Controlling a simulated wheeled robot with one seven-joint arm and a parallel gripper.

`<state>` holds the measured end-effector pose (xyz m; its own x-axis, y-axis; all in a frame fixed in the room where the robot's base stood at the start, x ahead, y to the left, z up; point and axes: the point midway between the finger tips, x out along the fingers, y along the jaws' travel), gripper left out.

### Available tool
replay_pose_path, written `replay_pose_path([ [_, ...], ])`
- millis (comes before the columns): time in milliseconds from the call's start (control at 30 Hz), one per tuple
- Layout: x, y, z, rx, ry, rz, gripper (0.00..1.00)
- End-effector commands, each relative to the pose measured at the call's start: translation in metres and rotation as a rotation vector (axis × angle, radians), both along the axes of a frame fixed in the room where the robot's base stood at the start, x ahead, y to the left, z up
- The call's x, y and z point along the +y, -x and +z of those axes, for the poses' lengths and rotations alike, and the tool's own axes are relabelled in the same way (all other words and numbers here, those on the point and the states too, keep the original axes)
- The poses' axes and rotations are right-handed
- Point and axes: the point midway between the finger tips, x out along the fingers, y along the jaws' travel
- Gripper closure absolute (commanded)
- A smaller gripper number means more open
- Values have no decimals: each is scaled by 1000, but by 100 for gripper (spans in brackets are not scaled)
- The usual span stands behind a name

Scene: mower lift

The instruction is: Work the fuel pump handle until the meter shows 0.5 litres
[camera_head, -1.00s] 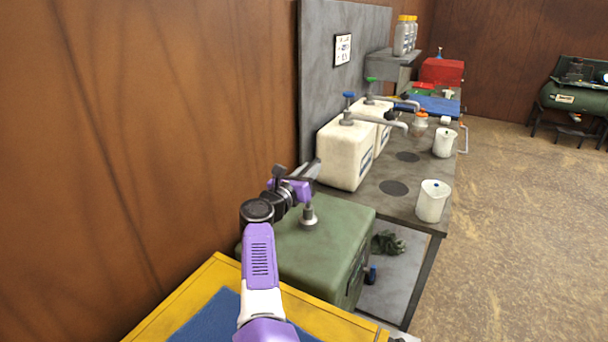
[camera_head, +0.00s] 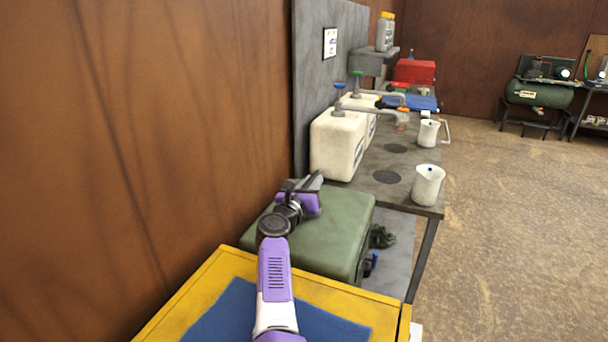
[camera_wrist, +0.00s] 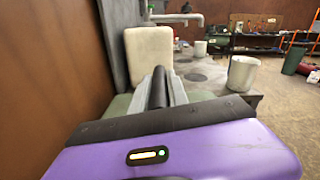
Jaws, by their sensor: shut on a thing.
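A green tank (camera_head: 335,235) stands just beyond a yellow cabinet in the head view. My gripper (camera_head: 316,181) is above the tank's top, its fingers pointing away toward the white canisters. In the wrist view my gripper (camera_wrist: 160,90) is shut on a dark bar, which looks like the pump handle (camera_wrist: 158,88). Only the bar's upper part shows between the grey fingers. My arm and gripper hide its lower end and the metal fitting on the tank top. No meter reading can be made out.
White canisters (camera_head: 337,147) with blue and green tops and grey spouts stand beyond the tank on a grey bench (camera_head: 412,195). White beakers (camera_head: 428,184) stand at its right edge. The yellow cabinet (camera_head: 215,272) is in front, a brown wall (camera_head: 130,150) left. Floor at right is clear.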

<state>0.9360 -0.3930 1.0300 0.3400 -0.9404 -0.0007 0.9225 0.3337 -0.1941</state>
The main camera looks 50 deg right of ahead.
Motion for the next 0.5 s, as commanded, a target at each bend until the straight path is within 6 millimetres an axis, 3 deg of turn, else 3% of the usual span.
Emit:
replay_pose_path([
  [367,2,4,-7,4,-2,5,100],
  [400,2,4,-8,4,-3,5,76],
  [500,2,4,-7,4,-2,5,59],
])
